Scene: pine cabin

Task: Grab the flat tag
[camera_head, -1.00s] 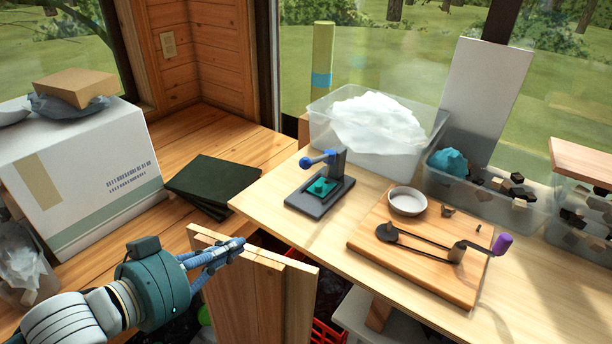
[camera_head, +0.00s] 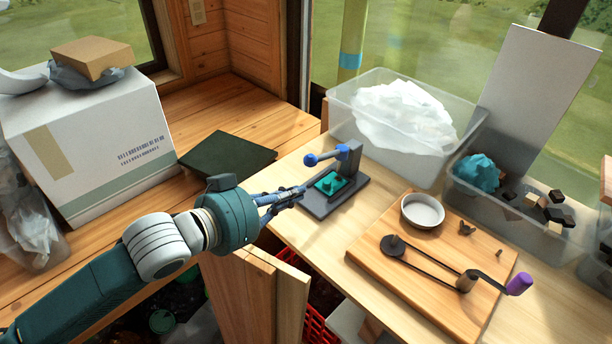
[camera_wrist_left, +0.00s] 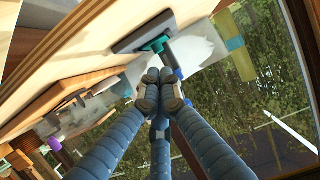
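A small press (camera_head: 335,191) with a dark base, an upright post and a blue-knobbed lever stands at the left end of the work table. A flat green piece with a teal raised part (camera_head: 330,183) lies on its base; this may be the tag, but I cannot tell for sure. The press also shows in the left wrist view (camera_wrist_left: 143,40), beyond my fingertips. My left gripper (camera_head: 299,191) is just left of the press base, fingers pointing at it. In the left wrist view its fingertips (camera_wrist_left: 160,88) are together, with nothing seen between them. My right gripper is out of view.
A wooden board (camera_head: 428,290) with a crank, and a white dish (camera_head: 422,210), lie right of the press. A clear bin (camera_head: 345,115) of white film stands behind. A dark flat slab (camera_head: 228,156) and a big white box (camera_head: 90,140) are left.

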